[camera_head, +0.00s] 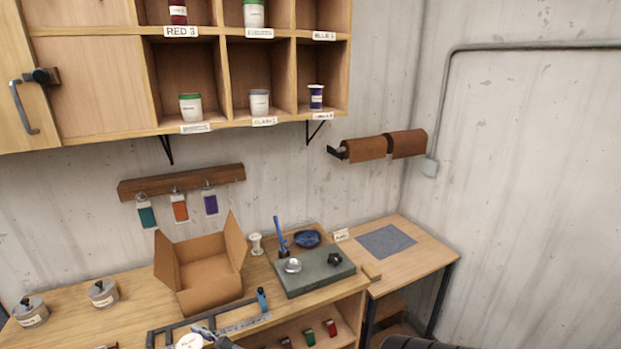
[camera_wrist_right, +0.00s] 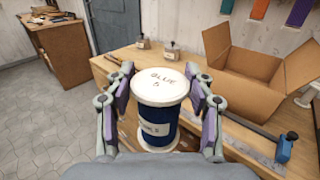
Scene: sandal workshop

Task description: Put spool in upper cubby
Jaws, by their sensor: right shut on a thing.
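A blue spool with white ends (camera_wrist_right: 157,112), its top marked "BLUE 5", stands upright between the fingers of my right gripper (camera_wrist_right: 160,108), which is shut on it. In the head view the spool's white top (camera_head: 189,342) shows at the bottom edge, with my right gripper (camera_head: 204,336) beside it, partly cut off. The wall shelf has two rows of cubbies. The upper right cubby (camera_head: 323,15) looks empty in its visible part; its label (camera_head: 324,36) seems to read "BLUE". The other upper cubbies hold a red jar (camera_head: 178,12) and a white jar (camera_head: 254,14). My left gripper is not in view.
Lower cubbies hold a green-lidded jar (camera_head: 190,107), a white jar (camera_head: 259,102) and a blue-and-white container (camera_head: 316,97). An open cardboard box (camera_head: 207,270), a white spool (camera_head: 256,244) and a grey-green slab (camera_head: 312,272) stand on the bench. Brown rolls (camera_head: 366,148) jut from the wall.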

